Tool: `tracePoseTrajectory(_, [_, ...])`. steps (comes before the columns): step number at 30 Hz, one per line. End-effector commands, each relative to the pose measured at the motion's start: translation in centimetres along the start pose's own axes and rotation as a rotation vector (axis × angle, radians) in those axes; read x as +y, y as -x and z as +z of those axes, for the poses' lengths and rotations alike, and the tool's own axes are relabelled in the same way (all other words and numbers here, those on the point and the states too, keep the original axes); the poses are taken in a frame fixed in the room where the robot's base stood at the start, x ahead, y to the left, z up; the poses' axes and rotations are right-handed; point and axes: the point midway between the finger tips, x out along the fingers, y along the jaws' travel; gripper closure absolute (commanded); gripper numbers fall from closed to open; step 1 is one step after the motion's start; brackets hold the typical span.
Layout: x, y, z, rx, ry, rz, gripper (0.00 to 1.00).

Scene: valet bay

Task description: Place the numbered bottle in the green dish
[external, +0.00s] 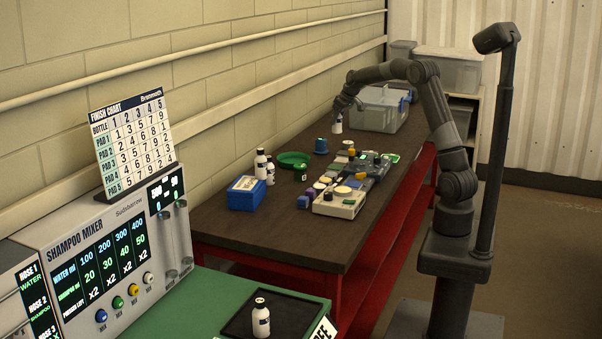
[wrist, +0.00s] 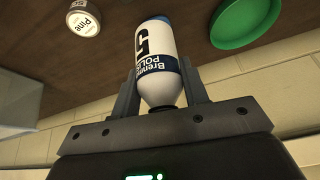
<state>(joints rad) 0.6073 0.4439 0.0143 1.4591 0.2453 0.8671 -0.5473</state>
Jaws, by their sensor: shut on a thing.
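My gripper (external: 342,104) is at the far part of the brown bench in the external view, pointing down. It is shut on a white bottle (external: 337,123) with a dark cap. In the wrist view the bottle (wrist: 158,60) shows a large 5, a blue base and a dark cap, between the two fingers (wrist: 160,95). I cannot tell whether its base clears the bench. The green dish (external: 293,159) lies on the bench near the wall, nearer the external camera than my gripper. The dish (wrist: 247,22) also shows at the wrist view's upper right, apart from the bottle.
Two white bottles (external: 261,164) and a blue box (external: 246,193) stand near the dish. A small dark bottle (external: 300,173) is beside it. Pad units (external: 340,200) crowd the bench's front side. A round "Pine" container (wrist: 84,20) and a grey bin (external: 380,108) are near my gripper.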

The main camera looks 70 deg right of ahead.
Motion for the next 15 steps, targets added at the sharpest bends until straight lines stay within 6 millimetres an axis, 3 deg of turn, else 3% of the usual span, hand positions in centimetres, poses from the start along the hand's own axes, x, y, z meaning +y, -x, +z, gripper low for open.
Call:
tracePoseTrajectory(1, [-1.8,-0.4,-1.0,0.004,0.023,-0.004,0.86])
tracePoseTrajectory(6, [-6.2,-1.4,-3.2,0.013,0.066,-0.011,0.86])
tracePoseTrajectory(15, [-9.8,-2.9,-4.7,0.019,0.094,-0.015,0.86])
